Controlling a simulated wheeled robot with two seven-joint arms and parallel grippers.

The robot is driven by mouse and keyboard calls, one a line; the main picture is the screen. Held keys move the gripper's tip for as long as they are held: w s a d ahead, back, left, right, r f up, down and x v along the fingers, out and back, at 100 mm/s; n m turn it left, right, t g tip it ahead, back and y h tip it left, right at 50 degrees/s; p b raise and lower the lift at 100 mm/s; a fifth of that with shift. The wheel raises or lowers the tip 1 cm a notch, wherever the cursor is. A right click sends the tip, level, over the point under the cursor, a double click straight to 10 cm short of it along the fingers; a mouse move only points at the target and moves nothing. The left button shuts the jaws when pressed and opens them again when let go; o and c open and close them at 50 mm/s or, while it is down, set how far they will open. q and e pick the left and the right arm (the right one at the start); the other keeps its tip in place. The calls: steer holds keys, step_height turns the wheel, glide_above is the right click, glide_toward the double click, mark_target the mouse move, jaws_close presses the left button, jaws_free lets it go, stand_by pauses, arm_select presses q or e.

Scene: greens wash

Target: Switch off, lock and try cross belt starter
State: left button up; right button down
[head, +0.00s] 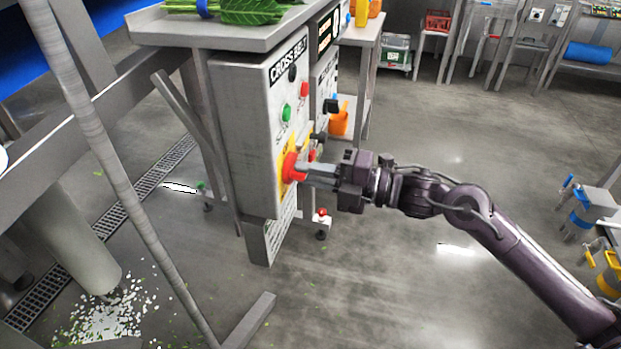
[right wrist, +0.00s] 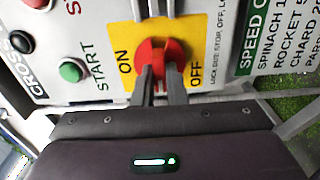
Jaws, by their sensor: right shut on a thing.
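The grey cross belt starter box (head: 245,135) stands at the centre-left of the head view, with its labelled panel facing right. It carries a green start button (head: 287,112), a red stop button (head: 304,89) and a red rotary switch (head: 290,168) on a yellow plate. My right gripper (head: 312,172) is shut on the red switch handle. In the right wrist view the red switch (right wrist: 160,62) sits between the fingertips, with ON printed left and OFF right on the yellow plate (right wrist: 122,42). Fingers partly hide the handle, so I cannot tell its exact position. My left gripper is not in view.
A second control box (head: 326,85) stands just behind the starter. A steel shelf (head: 225,35) with leafy greens (head: 250,10) overhangs it. A drain grate (head: 130,205) and white scraps (head: 105,315) lie at left. Open floor (head: 420,290) spreads right of the box.

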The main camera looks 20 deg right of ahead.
steer(key=shift+f, duration=0.1)
stand_by(0.4)
steer(key=c, duration=1.5)
jaws_free()
steer(key=shift+v, duration=3.9)
